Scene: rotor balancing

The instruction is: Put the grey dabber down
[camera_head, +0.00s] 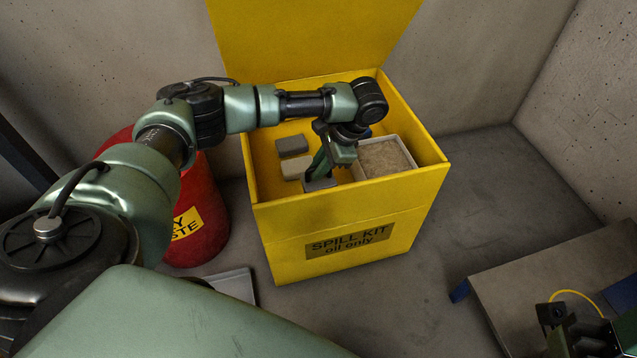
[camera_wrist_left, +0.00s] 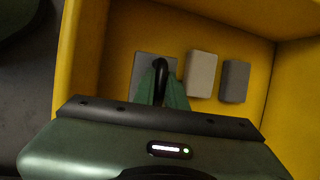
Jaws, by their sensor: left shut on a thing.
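The grey dabber (camera_head: 320,184) is a flat grey block with a dark handle, inside the yellow spill kit box. In the left wrist view the dabber (camera_wrist_left: 141,66) lies below the fingertips, its black handle between them. My left gripper (camera_head: 322,168) reaches down into the box and is shut on the dabber's handle; it also shows in the left wrist view (camera_wrist_left: 161,88). The dabber is low in the box. The fingers hide part of it, and I cannot tell whether it touches the floor of the box.
The yellow box (camera_head: 288,268) holds a beige block (camera_head: 291,168), a dark grey block (camera_head: 292,145) and a tray of granular material (camera_head: 384,157). Its walls surround the gripper. A red bin (camera_head: 205,240) stands left. A grey bench (camera_head: 545,290) is at the lower right.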

